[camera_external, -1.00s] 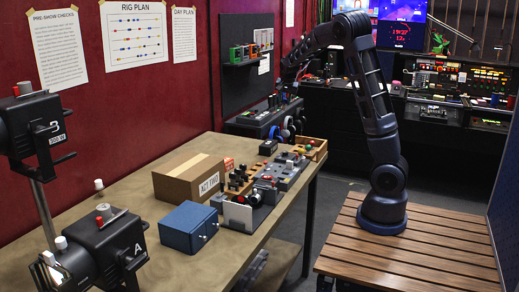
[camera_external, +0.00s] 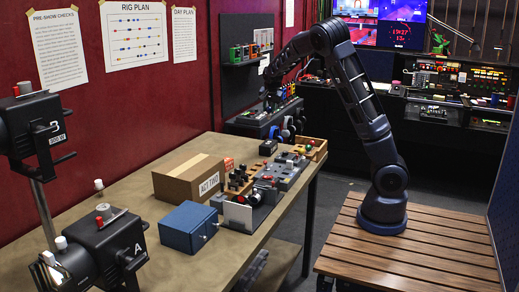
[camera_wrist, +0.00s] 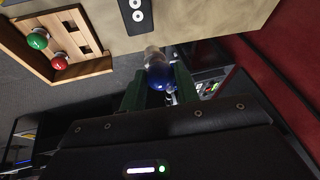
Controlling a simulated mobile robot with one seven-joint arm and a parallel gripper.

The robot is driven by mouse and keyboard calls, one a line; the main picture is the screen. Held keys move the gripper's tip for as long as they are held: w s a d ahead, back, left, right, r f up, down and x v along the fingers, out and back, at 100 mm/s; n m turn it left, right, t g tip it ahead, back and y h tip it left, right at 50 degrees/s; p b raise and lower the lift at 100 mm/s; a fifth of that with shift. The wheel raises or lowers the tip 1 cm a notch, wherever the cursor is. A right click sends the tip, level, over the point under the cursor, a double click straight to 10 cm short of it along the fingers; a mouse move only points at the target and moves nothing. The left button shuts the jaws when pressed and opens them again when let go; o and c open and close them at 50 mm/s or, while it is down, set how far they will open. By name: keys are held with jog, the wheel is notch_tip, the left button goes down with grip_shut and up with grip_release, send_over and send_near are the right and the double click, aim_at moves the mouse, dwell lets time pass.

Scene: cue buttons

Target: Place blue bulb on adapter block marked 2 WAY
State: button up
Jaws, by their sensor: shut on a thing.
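My gripper (camera_wrist: 158,88) is shut on the blue bulb (camera_wrist: 158,76), which sits between the two dark green fingers in the wrist view. The bulb's pale end points away from the gripper, toward the table edge. In the external view my gripper (camera_external: 270,102) hangs above the far end of the table, and the bulb is too small to make out there. A dark block with round light-coloured sockets (camera_wrist: 137,14) lies on the table at the top of the wrist view, apart from the bulb. No 2 WAY marking is readable on any block.
A wooden tray (camera_wrist: 95,62) holds a green bulb (camera_wrist: 37,41) and a red bulb (camera_wrist: 59,62). A cardboard box (camera_external: 190,181), a blue box (camera_external: 188,228) and several small devices stand on the table (camera_external: 150,262).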

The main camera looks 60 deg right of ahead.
notch_tip(320, 180, down, 13)
jog(key=shift+r, duration=0.1)
dwell(0.5)
jog(key=o, duration=1)
jog(key=shift+c, duration=0.2)
